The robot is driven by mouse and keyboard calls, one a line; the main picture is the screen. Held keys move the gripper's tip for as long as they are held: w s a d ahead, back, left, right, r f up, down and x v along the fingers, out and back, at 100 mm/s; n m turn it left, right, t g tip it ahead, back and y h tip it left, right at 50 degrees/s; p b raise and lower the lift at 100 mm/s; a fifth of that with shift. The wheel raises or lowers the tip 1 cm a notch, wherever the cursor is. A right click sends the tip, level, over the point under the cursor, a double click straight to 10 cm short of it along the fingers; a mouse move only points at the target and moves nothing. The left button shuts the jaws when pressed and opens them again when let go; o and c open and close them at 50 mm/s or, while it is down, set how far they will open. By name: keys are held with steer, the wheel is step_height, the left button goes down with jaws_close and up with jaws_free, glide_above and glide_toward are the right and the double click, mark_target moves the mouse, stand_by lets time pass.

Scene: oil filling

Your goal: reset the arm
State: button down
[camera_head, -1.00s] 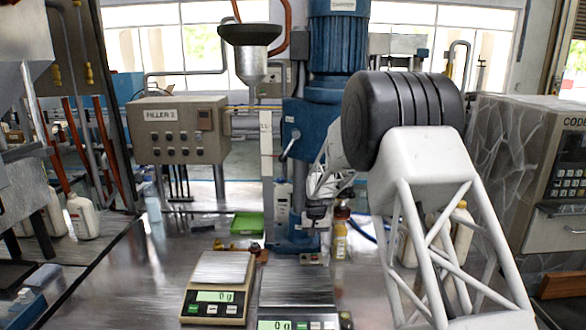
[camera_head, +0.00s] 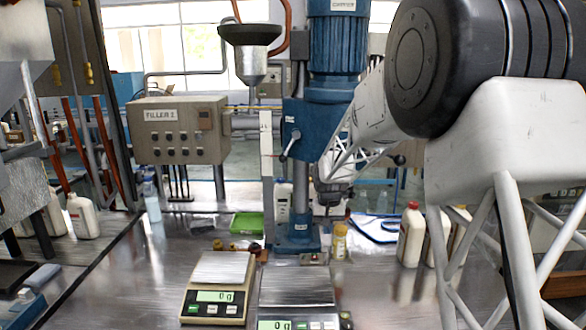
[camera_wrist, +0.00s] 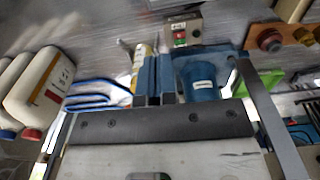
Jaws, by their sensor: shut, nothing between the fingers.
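My gripper (camera_head: 332,196) hangs in front of the blue filling machine (camera_head: 336,45), above the table and clear of it. It is shut and holds nothing. In the wrist view its closed fingers (camera_wrist: 155,78) show at the middle. My arm reaches in from the right of the head view and hides the back right of the scene.
Two scales (camera_head: 212,306) (camera_head: 297,288) stand front centre, their displays lit and pans empty. A yellow bottle (camera_head: 339,241) stands near the machine's base. White bottles (camera_head: 411,236) stand at right. A green tray (camera_head: 246,226) lies at the back. The Filler 2 control box (camera_head: 180,130) is at left.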

steer(key=s+d+r, duration=0.2)
steer(key=s+r, duration=0.2)
steer(key=s, duration=0.4)
steer(key=s+d+r+t, duration=0.1)
steer(key=s+r, duration=0.3)
steer(key=s, duration=0.4)
steer(key=s+d+r, duration=0.2)
steer(key=s+r, duration=0.2)
steer(key=s, duration=0.4)
steer(key=s+d+f+t, duration=0.1)
steer(key=s+d, duration=0.1)
steer(key=s, duration=2.5)
steer(key=shift+d, duration=0.3)
steer(key=shift+w, duration=0.15)
